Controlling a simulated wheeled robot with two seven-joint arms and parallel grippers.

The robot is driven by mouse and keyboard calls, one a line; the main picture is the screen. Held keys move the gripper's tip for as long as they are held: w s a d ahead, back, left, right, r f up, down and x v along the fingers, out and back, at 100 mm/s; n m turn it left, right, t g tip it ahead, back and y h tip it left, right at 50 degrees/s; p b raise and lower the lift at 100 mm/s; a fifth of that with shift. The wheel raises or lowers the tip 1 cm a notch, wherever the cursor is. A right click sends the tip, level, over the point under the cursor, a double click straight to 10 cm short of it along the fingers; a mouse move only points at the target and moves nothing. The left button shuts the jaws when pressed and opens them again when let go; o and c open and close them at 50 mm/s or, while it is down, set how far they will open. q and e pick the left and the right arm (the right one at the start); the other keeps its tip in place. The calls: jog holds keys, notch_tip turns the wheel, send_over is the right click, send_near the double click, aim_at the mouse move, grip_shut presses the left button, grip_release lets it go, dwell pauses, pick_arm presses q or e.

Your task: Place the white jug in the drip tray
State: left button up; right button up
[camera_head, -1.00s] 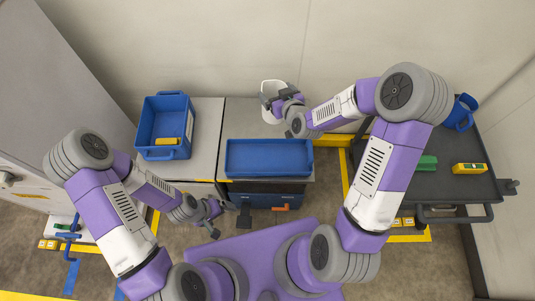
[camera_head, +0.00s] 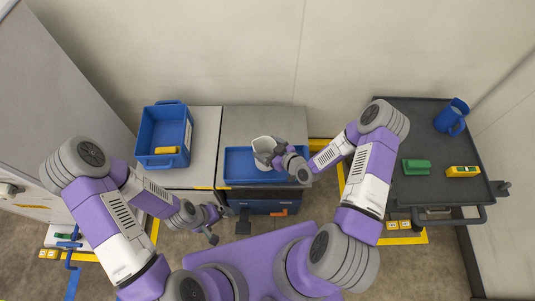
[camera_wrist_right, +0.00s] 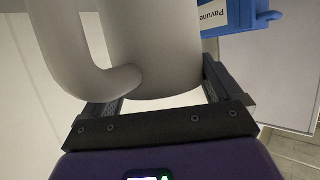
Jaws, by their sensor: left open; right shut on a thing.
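The white jug (camera_head: 262,144) is in the head view, upright or nearly so, over the middle of the blue drip tray (camera_head: 237,167). I cannot tell whether its base touches the tray floor. My right gripper (camera_head: 270,156) is shut on the jug from its right front side. In the right wrist view the jug's pale body (camera_wrist_right: 150,50) and curved handle lie between the fingers of my right gripper (camera_wrist_right: 158,95). My left gripper (camera_head: 222,214) is open and empty, low in front of the counter.
A blue bin (camera_head: 146,142) with a yellow item (camera_head: 166,150) stands left of the tray. At right, a dark cart (camera_head: 415,125) carries a blue jug (camera_head: 451,117), a green block (camera_head: 416,167) and a yellow item (camera_head: 462,171). The counter behind the tray is clear.

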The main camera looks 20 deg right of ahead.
jog(key=shift+f+b, duration=0.4)
jog(key=shift+f, duration=1.35)
jog(key=shift+f, duration=0.1)
jog(key=o, duration=1.2)
jog(key=shift+o, duration=0.2)
